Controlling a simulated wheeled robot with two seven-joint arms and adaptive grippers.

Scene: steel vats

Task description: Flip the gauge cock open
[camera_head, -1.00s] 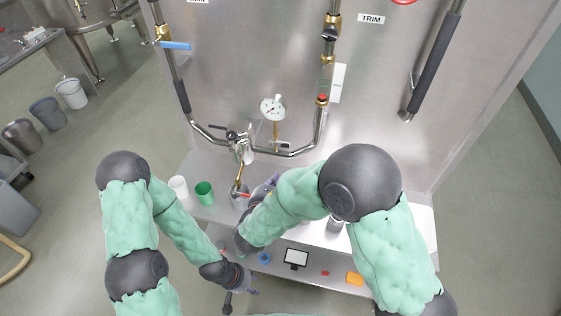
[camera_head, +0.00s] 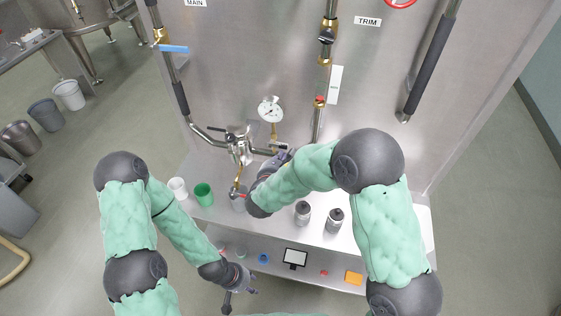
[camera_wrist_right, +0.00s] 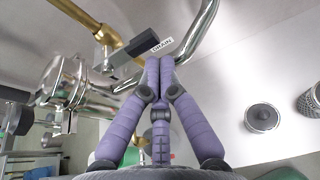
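The white pressure gauge (camera_head: 270,110) is mounted on the steel vat front, with a brass stem (camera_head: 274,131) below it. In the right wrist view, a dark lever handle (camera_wrist_right: 132,58) sits on the brass stem (camera_wrist_right: 88,22), beside a small white label (camera_wrist_right: 162,46). I take this lever to be the gauge cock's. My right gripper (camera_head: 282,154) is just below the stem. In the wrist view its purple fingers (camera_wrist_right: 160,64) meet at the tips, close to the lever's end; contact is unclear. My left gripper (camera_head: 240,292) hangs low by the shelf; its opening is too small to judge.
A bent steel pipe (camera_wrist_right: 205,25) passes close to my right fingertips. A steel valve cluster (camera_head: 238,143) is to the left. A green cup (camera_head: 203,194), a white cup (camera_head: 178,188) and two metal bottles (camera_head: 303,212) stand on the ledge. A blue-handled valve (camera_head: 173,48) is upper left.

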